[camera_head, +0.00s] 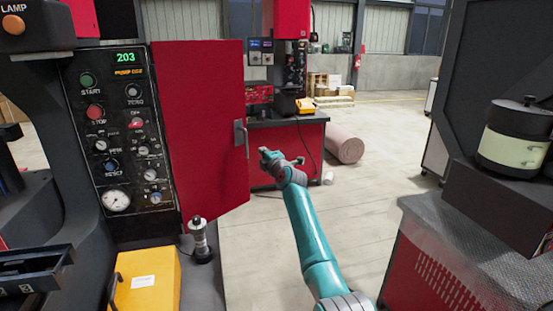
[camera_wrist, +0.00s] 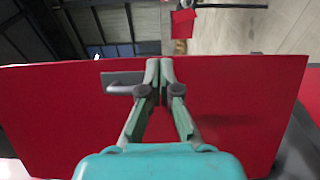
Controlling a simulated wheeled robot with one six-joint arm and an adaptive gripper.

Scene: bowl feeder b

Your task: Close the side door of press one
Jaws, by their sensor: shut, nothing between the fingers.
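The red side door (camera_head: 205,100) stands open, swung out to the right of the press control panel (camera_head: 115,140). Its grey handle (camera_head: 240,133) is near the free right edge. My gripper (camera_head: 264,153) is just right of that edge, a little below the handle. In the wrist view, a broad red panel that appears to be the door (camera_wrist: 60,115) fills the middle, with its handle (camera_wrist: 122,83) left of my gripper (camera_wrist: 160,72). The fingers are shut and empty, their tips near the panel's far edge. I cannot tell whether they touch it.
A yellow box (camera_head: 147,283) and a small grey cylinder fitting (camera_head: 200,240) stand below the door. A perforated-side cabinet (camera_head: 450,250) with a dark bowl unit (camera_head: 515,140) is at right. A second red press (camera_head: 290,150) stands behind. Open floor (camera_head: 380,205) lies between.

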